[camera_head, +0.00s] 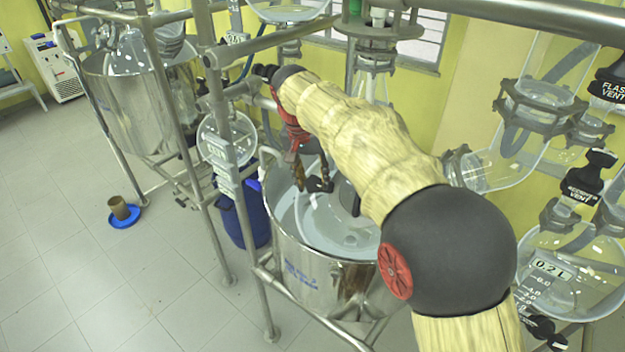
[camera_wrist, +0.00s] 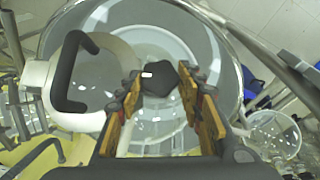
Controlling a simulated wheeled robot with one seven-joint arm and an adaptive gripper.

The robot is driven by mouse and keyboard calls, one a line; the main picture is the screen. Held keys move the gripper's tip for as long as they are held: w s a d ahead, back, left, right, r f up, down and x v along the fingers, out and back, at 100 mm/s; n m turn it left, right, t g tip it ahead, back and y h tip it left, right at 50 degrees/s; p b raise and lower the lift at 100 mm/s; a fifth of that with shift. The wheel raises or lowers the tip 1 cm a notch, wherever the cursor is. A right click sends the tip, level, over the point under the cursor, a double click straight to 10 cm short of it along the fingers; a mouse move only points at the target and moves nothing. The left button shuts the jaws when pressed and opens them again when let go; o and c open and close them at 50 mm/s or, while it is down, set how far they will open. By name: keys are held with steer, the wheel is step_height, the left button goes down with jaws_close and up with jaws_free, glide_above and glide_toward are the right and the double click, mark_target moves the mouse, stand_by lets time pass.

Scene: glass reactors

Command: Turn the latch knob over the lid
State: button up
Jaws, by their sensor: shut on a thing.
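The black latch knob (camera_wrist: 160,76) sits between the fingertips of my gripper (camera_wrist: 159,87) in the wrist view. Both orange-padded fingers touch its sides, so my gripper is shut on it. A clear lid with a pale rim (camera_wrist: 40,88) lies beside the knob at the left, with a black bar handle (camera_wrist: 72,68) on it. In the head view my gripper (camera_head: 313,176) points down over the steel vessel (camera_head: 305,272), with the black knob (camera_head: 318,185) low between its fingers. My arm hides part of the vessel's right side.
Steel frame posts and rails (camera_head: 230,180) stand close to the left of my arm. Glassware (camera_head: 570,275) hangs at the right. A brown cup on a blue dish (camera_head: 122,213) stands on the open floor at left.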

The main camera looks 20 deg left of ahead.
steer(key=shift+s+f, duration=0.1)
steer(key=shift+f, duration=0.1)
steer(key=o, duration=1.2)
steer(key=shift+r, duration=0.15)
steer(key=shift+c, duration=0.2)
step_height(320, 180, up, 12)
steer(key=s+a, duration=0.1)
steer(key=shift+s, duration=0.4)
steer(key=shift+a, duration=0.1)
